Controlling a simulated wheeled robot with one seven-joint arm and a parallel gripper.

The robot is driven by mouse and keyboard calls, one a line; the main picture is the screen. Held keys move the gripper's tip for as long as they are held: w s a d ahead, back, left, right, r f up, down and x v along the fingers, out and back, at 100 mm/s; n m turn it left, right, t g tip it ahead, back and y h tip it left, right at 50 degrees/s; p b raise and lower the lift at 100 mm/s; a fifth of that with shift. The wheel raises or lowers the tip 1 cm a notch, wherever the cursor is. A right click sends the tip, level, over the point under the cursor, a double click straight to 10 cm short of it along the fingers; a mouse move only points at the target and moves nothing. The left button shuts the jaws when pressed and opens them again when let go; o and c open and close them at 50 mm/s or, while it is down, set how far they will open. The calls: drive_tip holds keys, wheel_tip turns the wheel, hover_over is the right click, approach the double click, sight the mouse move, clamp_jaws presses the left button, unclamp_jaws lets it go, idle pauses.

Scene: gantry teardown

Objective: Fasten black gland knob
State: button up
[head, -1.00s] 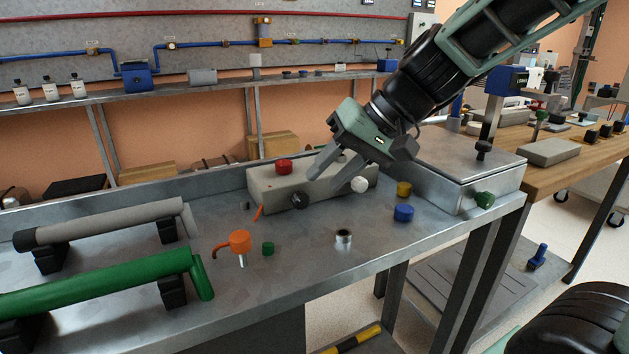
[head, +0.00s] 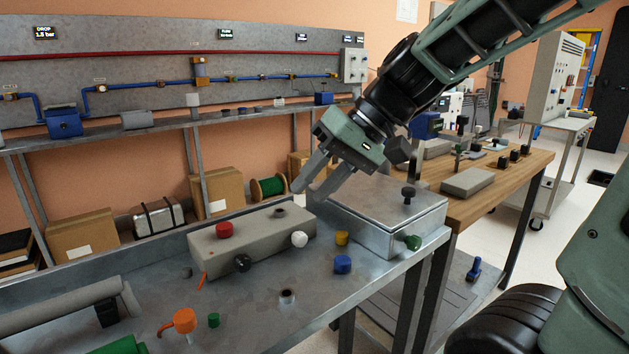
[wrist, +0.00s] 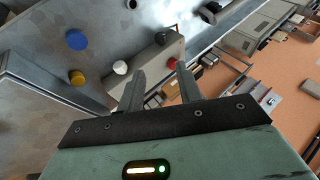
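The grey block (head: 215,243) lies on the metal bench. A black knob (head: 243,263) sits on its front face, left of a white knob (head: 299,239). A red knob (head: 224,229) is on top at the left, and a dark round fitting (head: 280,212) is on top toward the right. My gripper (head: 305,193) is open and empty, its fingers pointing down above the block's right end, apart from it. In the wrist view the black knob (wrist: 160,38) shows beyond the open fingers (wrist: 161,72), with the red knob (wrist: 172,63) near one fingertip.
Blue (head: 343,264) and yellow (head: 342,238) caps stand right of the block. An orange knob (head: 185,320), a small green cap (head: 213,320) and a metal ring (head: 287,297) lie in front. A metal box (head: 390,222) stands at the bench's right end.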

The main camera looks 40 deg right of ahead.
drive_tip(key=shift+o, duration=0.4)
drive_tip(key=shift+o, duration=1.1)
wheel_tip(320, 180, up, 4)
drive_tip(key=n+g+h+p, duration=0.1)
drive_tip(key=g+h+p, duration=0.45)
drive_tip(key=p, duration=2.35)
hover_over(244, 258)
drive_tip(key=d, duration=0.1)
drive_tip(key=shift+t, duration=0.45)
drive_tip(key=f+b, duration=0.1)
drive_tip(key=f, duration=0.4)
drive_tip(key=f+b, duration=0.1)
drive_tip(key=f, duration=0.5)
drive_tip(key=a+f+b, duration=0.1)
drive_tip(key=f, duration=0.5)
drive_tip(key=shift+f, duration=0.2)
drive_tip(key=c, duration=1)
drive_tip(key=shift+b, duration=0.3)
